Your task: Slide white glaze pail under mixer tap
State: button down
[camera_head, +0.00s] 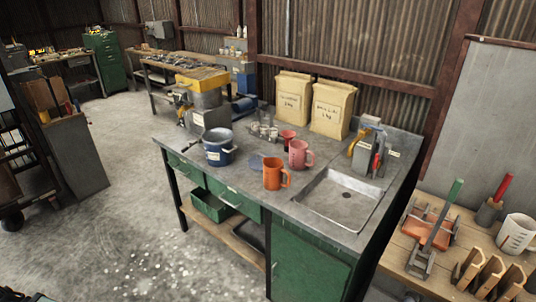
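I cannot pick out the white glaze pail for certain. A white container with dark markings (517,234) stands upright on the wooden bench at the right. A dark blue pail with a pale rim and a white label (218,150) stands on the grey worktop, just in front of a grey and yellow machine (205,95). This machine may be the mixer; I cannot clearly make out a tap on it. My gripper is not in view.
Orange (276,174) and pink (299,154) mugs stand between the blue pail and the sink (342,198). Two paper sacks (331,108) stand at the back. Tools and wooden pieces (482,272) crowd the right bench. Concrete floor (120,190) is open at left.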

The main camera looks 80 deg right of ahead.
aim_at(219, 145)
jog(key=k, duration=0.3)
jog(key=z, duration=1.35)
jog(key=i, duration=1.7)
jog(key=u, duration=0.05)
